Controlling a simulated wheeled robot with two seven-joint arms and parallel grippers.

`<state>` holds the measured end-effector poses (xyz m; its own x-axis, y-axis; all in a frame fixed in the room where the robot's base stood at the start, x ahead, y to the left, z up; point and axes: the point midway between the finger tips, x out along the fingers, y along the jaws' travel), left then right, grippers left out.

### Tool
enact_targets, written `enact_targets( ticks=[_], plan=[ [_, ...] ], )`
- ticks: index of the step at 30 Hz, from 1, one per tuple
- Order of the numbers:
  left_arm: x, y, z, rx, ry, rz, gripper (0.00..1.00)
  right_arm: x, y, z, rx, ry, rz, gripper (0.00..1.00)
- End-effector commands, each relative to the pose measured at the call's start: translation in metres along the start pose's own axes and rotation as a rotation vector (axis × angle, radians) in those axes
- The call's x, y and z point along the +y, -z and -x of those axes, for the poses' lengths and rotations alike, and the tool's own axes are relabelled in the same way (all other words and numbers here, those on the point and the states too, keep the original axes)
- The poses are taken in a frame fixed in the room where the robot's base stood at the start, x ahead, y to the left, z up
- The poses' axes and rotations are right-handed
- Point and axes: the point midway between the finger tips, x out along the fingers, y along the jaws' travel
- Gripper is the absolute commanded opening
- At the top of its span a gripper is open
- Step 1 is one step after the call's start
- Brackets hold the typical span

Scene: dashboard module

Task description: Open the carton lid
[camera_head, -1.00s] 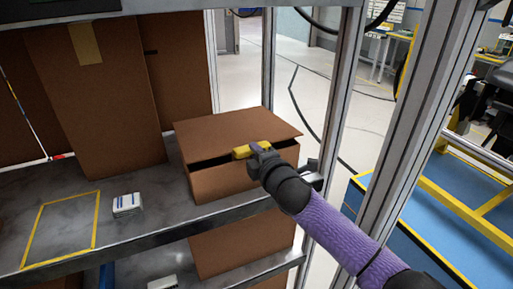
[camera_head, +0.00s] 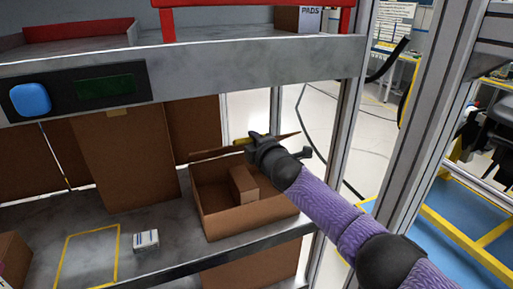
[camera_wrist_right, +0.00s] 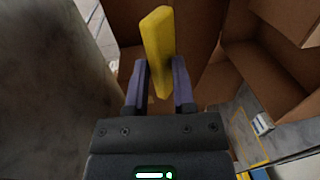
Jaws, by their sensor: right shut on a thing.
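The brown carton (camera_head: 262,217) sits on the grey shelf, and its top is open. Its lid (camera_head: 220,151) is raised at the back and shows nearly edge-on. A smaller brown box (camera_head: 242,184) stands inside the carton. My right gripper (camera_head: 251,138) is above the carton's back part, shut on the yellow tab (camera_head: 240,141) of the lid. In the right wrist view the yellow tab (camera_wrist_right: 158,45) stands between the two fingers of my right gripper (camera_wrist_right: 160,80). My left gripper is in neither view.
A small white box (camera_head: 146,240) lies on the shelf beside a yellow taped outline (camera_head: 88,257). A tall brown box (camera_head: 125,160) stands behind. An upper shelf (camera_head: 220,62) with a blue button (camera_head: 31,99) overhangs. A metal post (camera_head: 345,130) stands at the right.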

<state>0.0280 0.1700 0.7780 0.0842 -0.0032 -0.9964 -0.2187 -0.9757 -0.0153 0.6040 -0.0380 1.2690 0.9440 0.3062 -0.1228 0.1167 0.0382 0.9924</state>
Motion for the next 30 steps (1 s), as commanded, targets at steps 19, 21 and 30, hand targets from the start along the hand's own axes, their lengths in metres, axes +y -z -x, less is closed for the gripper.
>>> enact_targets(
  ticks=[19, 21, 30],
  plan=[
    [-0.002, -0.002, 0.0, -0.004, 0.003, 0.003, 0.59, 0.001, 0.0, -0.001, 0.001, -0.001, 0.0, 0.56],
    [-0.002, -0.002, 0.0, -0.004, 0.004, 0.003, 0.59, 0.001, 0.0, -0.001, 0.001, 0.0, 0.0, 0.56],
    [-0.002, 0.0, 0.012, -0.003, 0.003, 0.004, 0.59, 0.002, 0.0, 0.017, 0.002, 0.001, -0.001, 0.56]
  ],
)
